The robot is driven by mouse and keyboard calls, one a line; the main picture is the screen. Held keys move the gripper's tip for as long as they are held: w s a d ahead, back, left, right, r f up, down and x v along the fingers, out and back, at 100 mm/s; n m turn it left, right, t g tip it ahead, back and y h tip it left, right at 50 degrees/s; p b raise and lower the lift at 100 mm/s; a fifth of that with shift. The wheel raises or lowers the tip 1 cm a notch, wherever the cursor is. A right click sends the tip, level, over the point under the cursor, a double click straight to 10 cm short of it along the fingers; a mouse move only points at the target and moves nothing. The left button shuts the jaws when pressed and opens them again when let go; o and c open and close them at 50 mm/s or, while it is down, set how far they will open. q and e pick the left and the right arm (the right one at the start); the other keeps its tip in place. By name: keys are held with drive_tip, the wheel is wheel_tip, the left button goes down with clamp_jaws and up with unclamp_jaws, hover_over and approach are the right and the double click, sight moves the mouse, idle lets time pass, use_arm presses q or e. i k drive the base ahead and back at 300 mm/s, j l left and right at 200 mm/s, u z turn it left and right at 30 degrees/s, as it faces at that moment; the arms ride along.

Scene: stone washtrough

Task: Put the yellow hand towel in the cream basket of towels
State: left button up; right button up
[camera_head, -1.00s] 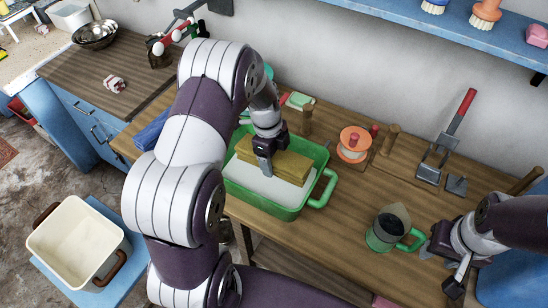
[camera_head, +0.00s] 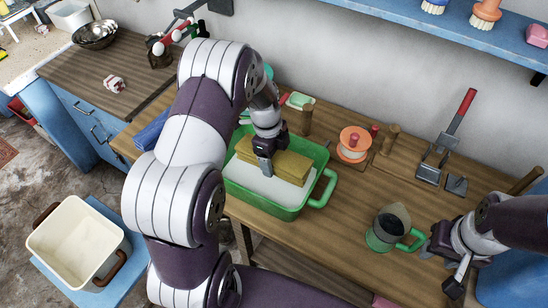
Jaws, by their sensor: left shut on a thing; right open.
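The yellow hand towel (camera_head: 290,167) is a folded block in the green tub (camera_head: 318,188), at its back side above a white surface. My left gripper (camera_head: 264,162) reaches down into the tub and is shut on the towel near its left part; one finger shows in front of it. The cream basket (camera_head: 52,258) with brown handles stands at the lower left, and its visible inside looks empty. My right gripper (camera_head: 448,272) is open and empty at the right, beside the glass jug.
A glass jug (camera_head: 384,232) with a green handle stands right of the tub. An orange spool (camera_head: 354,142) and wooden pegs stand behind it. A blue cloth (camera_head: 150,132) lies left of the tub. The basket rests on a light blue surface (camera_head: 122,284).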

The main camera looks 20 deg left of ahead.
sight(87, 259)
drive_tip(key=k+j, duration=0.9)
drive_tip(key=j, duration=0.15)
drive_tip(key=k+j, duration=0.45)
drive_tip(key=k+j+u, duration=0.1)
drive_tip(key=k+j, duration=0.35)
drive_tip(key=j, duration=0.2)
drive_tip(key=k+j, duration=0.45)
drive_tip(key=j, duration=0.1)
